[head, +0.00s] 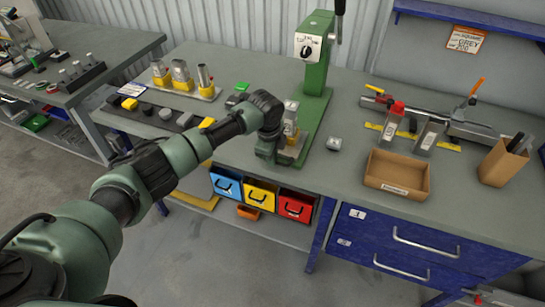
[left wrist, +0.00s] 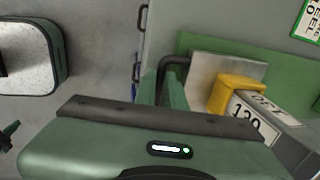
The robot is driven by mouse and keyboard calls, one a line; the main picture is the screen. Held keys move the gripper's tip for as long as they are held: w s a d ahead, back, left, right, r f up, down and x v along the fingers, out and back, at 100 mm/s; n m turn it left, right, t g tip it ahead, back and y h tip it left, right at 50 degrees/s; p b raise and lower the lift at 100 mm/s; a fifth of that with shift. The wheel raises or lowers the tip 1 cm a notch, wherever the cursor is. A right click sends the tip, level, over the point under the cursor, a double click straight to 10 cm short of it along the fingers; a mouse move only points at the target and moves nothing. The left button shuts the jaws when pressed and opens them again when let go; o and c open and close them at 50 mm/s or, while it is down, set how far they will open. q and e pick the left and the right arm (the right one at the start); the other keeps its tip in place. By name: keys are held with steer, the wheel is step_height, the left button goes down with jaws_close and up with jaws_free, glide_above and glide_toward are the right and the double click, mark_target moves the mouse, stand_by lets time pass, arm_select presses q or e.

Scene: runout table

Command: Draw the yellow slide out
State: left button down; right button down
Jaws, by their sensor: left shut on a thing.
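A green arbor press (head: 312,75) stands on the bench. At its base is a metal slide plate (left wrist: 203,68) with a yellow nest (left wrist: 235,90), which holds a grey metal block (left wrist: 262,118) with a printed label. My left gripper (head: 272,158) is at the front of the press base. In the left wrist view its fingers (left wrist: 166,88) are shut on a dark bent handle (left wrist: 173,62) at the plate's near edge. The arm and wrist hide part of the plate in the head view. My right gripper is not in view.
Left of the press are a tray (head: 185,91) of yellow-based parts and a dark strip (head: 150,112). A small metal part (head: 334,144) and a cardboard tray (head: 398,172) lie right. Blue, yellow and red bins (head: 261,194) sit below the bench edge.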

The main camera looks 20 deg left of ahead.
arm_select(q)
steer(key=shift+s, duration=0.1)
steer(key=c, duration=1.5)
jaws_free()
steer(key=shift+s, duration=0.1)
steer(key=shift+s+a+r, duration=0.1)
steer(key=shift+r, duration=0.4)
steer(key=r, duration=0.2)
steer(key=s+r+b, duration=0.1)
steer(key=r, duration=0.3)
steer(key=shift+s+r+b, duration=0.25)
steer(key=shift+r+b, duration=0.05)
steer(key=shift+r, duration=0.1)
steer(key=shift+f, duration=0.1)
